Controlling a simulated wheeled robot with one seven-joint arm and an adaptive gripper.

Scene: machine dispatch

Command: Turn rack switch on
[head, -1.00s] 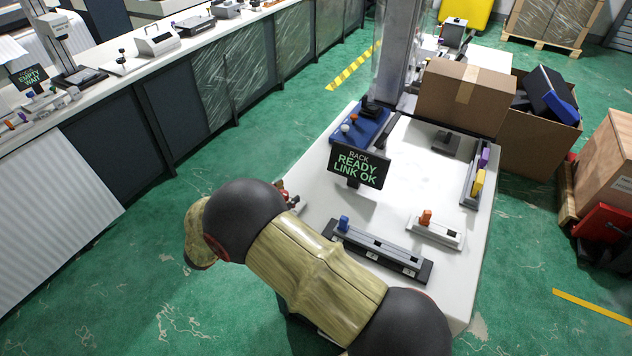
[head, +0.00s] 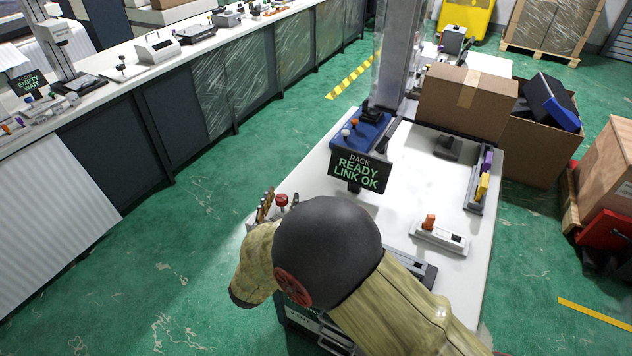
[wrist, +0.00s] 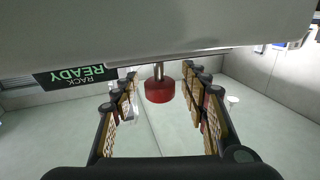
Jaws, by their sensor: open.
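A black display (head: 358,171) reads "RACK READY LINK OK" on the white table; in the wrist view it shows upside down (wrist: 75,74). A red knob (head: 281,200) stands at the table's left edge, beside my gripper (head: 267,205). In the wrist view my gripper (wrist: 159,78) is open, its two fingers either side of the red knob (wrist: 160,92) with gaps on both sides. Which control is the rack switch is not labelled in view. A grey block with an orange lever (head: 430,222) sits right of my arm. The long dark slider bar (head: 420,268) is mostly hidden by my arm.
A blue base with small knobs (head: 362,135) lies behind the display. A bar with yellow and purple levers (head: 482,185) is at the table's right edge. A cardboard box (head: 465,98) stands at the back. Green floor (head: 200,230) is clear at left.

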